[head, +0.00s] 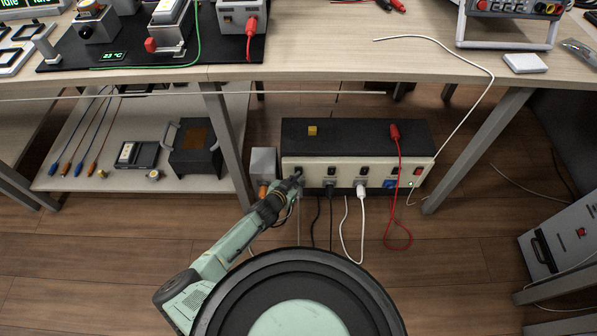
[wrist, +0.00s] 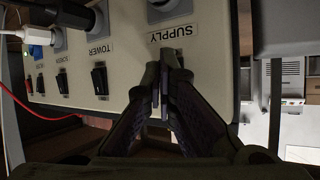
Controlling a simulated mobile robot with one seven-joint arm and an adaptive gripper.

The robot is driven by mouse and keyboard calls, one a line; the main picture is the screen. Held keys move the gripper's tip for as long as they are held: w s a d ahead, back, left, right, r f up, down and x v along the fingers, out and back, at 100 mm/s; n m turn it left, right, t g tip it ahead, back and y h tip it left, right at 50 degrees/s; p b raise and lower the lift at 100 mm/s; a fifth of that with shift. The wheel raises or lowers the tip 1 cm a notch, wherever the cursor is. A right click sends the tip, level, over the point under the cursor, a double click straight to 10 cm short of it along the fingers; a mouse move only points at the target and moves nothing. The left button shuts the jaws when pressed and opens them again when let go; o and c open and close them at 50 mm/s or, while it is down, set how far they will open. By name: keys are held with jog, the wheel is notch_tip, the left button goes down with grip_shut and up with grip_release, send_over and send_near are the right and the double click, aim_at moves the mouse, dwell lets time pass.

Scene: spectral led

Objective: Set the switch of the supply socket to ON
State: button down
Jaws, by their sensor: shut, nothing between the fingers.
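The socket box (head: 345,186) stands on the floor under the bench, its cream front carrying a row of sockets and switches. The SUPPLY label (wrist: 169,34) shows in the wrist view, below the supply socket (wrist: 168,8) at the top edge. My gripper (wrist: 163,85) is shut and empty, its fingertips right in front of the panel just under that label. They hide the supply switch, so I cannot tell its position or whether I touch it. In the head view my gripper (head: 295,179) is at the box's left end.
The TOWER switch (wrist: 100,80) and SCREEN switch (wrist: 62,82) sit beside the fingers. A grey box (head: 263,162) stands left of the socket box. Black and white cables (head: 361,215) and a red cable (head: 402,195) hang in front. A bench leg (head: 229,145) stands left; the bench top overhangs behind.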

jog(key=shift+s, duration=0.15)
jog(key=shift+s+f, duration=0.1)
jog(key=shift+s, duration=0.5)
jog(key=shift+s+f+p, duration=0.2)
jog(key=shift+s+p, duration=0.35)
jog(key=shift+s, duration=0.7)
jog(key=shift+s+f+p, duration=0.2)
jog(key=shift+s+p, duration=0.3)
jog(key=shift+s, duration=0.75)
